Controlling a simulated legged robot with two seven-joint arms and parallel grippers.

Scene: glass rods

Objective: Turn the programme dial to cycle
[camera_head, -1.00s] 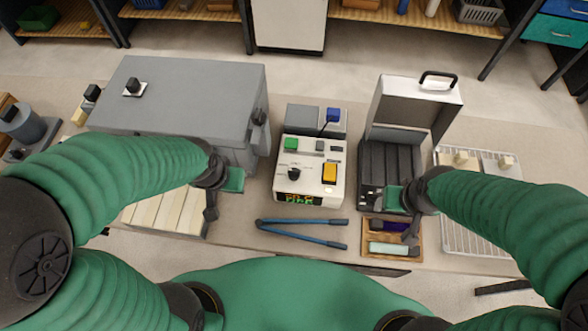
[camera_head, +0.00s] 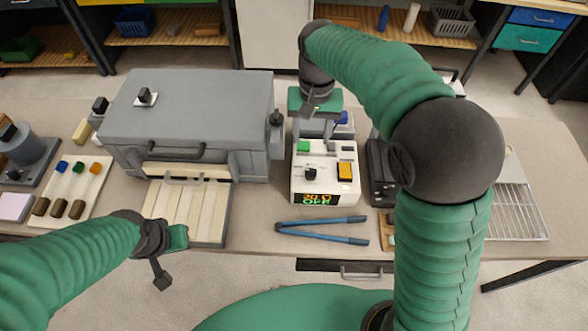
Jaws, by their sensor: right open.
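The white control box (camera_head: 341,190) stands on the bench.
A grey kiln (camera_head: 190,115) with a slatted front shelf (camera_head: 185,215) stands left of the box. Blue-handled tongs (camera_head: 320,228) lie before the box. A dark case (camera_head: 380,172), partly hidden by my right arm, is close on the right. A wire rack (camera_head: 520,211) lies farther right.

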